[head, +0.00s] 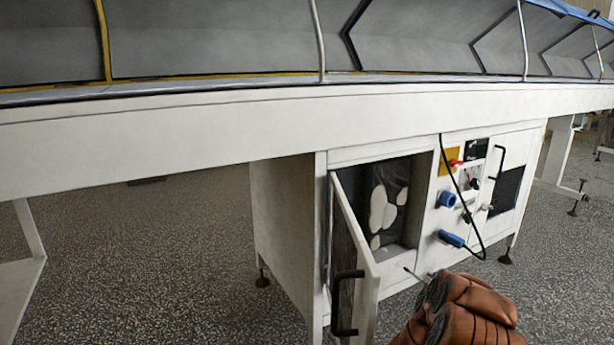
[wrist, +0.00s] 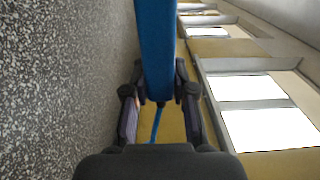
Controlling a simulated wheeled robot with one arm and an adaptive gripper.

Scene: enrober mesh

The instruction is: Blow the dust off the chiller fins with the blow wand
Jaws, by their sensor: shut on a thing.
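The chiller fins (head: 405,172) show as a dark panel inside the open cabinet in the head view. Pale white dust patches (head: 378,208) lie on them. My gripper (wrist: 159,88) is shut on the blue blow wand (wrist: 155,40) in the wrist view, a finger on each side of it. In the head view the brown arm parts at the lower right hide most of my gripper. A thin pale rod, apparently the wand's tip (head: 411,272), sticks out up and left of them, below and right of the cabinet opening, apart from the fins.
The cabinet door (head: 355,255) stands open toward me, with a black handle (head: 345,300). Right of the opening are blue fittings (head: 447,199) and a hanging black hose (head: 455,175). Speckled floor at left is clear.

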